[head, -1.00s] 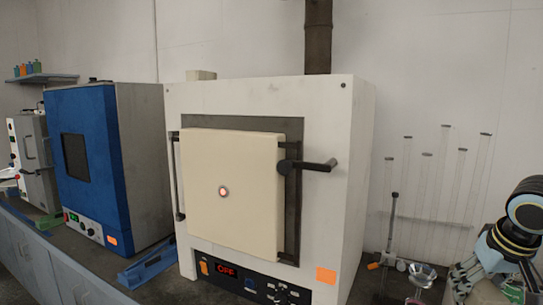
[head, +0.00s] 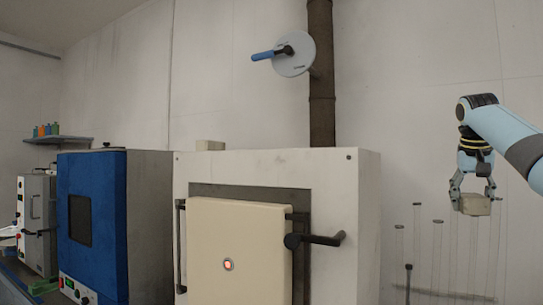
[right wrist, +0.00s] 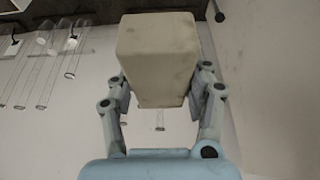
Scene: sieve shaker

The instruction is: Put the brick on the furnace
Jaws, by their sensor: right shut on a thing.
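The furnace (head: 270,168) is a large white box with a cream door in the head view; its flat top is seen nearly edge-on. My right gripper (head: 473,198) is shut on a pale beige brick (head: 475,206). It holds the brick in the air, right of the furnace and apart from it, a little lower than the furnace's top edge in the picture. In the right wrist view, the brick (right wrist: 158,55) sits between both fingers of the gripper (right wrist: 160,95). My left gripper is not in view.
A similar beige block (head: 210,145) shows at the back left of the furnace top. A dark flue pipe (head: 321,90) rises behind, with a round blue-handled damper plate (head: 293,55). A black door handle (head: 315,240) sticks out in front. A blue oven (head: 92,225) stands left.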

